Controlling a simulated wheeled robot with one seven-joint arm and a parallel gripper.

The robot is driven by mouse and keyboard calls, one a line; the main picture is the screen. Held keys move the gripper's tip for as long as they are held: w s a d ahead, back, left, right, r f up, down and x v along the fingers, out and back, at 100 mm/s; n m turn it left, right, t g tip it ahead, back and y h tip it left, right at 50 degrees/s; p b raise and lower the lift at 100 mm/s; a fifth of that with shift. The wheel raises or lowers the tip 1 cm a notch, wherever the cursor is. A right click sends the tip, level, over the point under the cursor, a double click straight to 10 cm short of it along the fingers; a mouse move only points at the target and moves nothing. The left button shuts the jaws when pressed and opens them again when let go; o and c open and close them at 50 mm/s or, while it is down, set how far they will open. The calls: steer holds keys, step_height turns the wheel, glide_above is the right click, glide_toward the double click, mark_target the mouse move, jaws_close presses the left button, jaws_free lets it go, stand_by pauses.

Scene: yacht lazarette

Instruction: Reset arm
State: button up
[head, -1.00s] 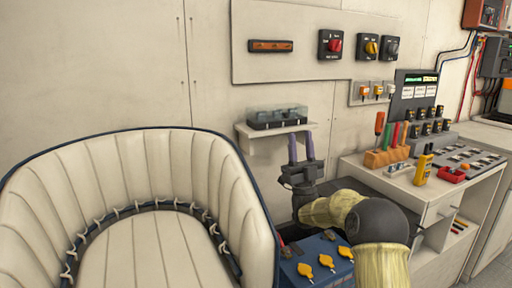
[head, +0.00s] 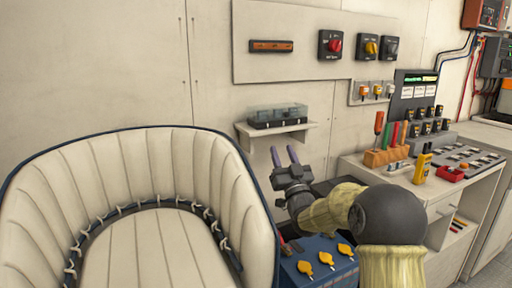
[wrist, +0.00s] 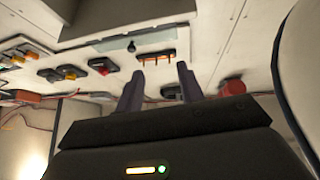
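My gripper (head: 284,157) is in the middle of the head view, just right of the cream seat and in front of the wall, below the small shelf. Its two purple-grey fingers stand apart, pointing up and slightly left, with nothing between them. In the wrist view my gripper (wrist: 158,84) also shows its two fingers spread, with a gap between them. My arm reaches in from the lower right, bent at a dark round joint, partly hiding the blue box below it.
A cream padded seat (head: 150,245) fills the left. A blue box with yellow knobs (head: 318,265) sits below my arm. A wall shelf (head: 275,133) holds a clear-covered block. A workbench (head: 400,178) with tools stands right. The wall panel (head: 300,65) carries switches. Open air lies above the seat.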

steer(key=s+d+f+m+g+h, duration=0.1)
steer(key=s+d+f+g+h, duration=0.15)
steer(key=s+f+g, duration=0.4)
steer(key=s+d+f+g+h, duration=0.1)
steer(key=s+f+g+h, duration=0.25)
steer(key=f, duration=0.65)
steer(key=s+d+f+m+g, duration=0.1)
steer(key=s+f+g, duration=0.3)
steer(key=s, duration=0.5)
steer(key=s+d+f+g+h, duration=0.1)
steer(key=s+d+f+g, duration=0.2)
steer(key=s, duration=0.5)
steer(key=s+f+m+g, duration=0.1)
steer(key=s+f+g, duration=0.35)
steer(key=s, duration=0.45)
steer(key=s+b+x, duration=0.2)
steer(key=b+x, duration=0.6)
steer(key=w+p+v, duration=0.3)
steer(key=p+v, duration=1.5)
steer(key=p, duration=0.1)
steer(key=w+r+p+v, duration=0.1)
steer(key=w+p+v, duration=0.3)
steer(key=p+v, duration=1.5)
steer(key=shift+a+r, duration=0.2)
steer(key=shift+r, duration=0.05)
steer(key=shift+w, duration=0.2)
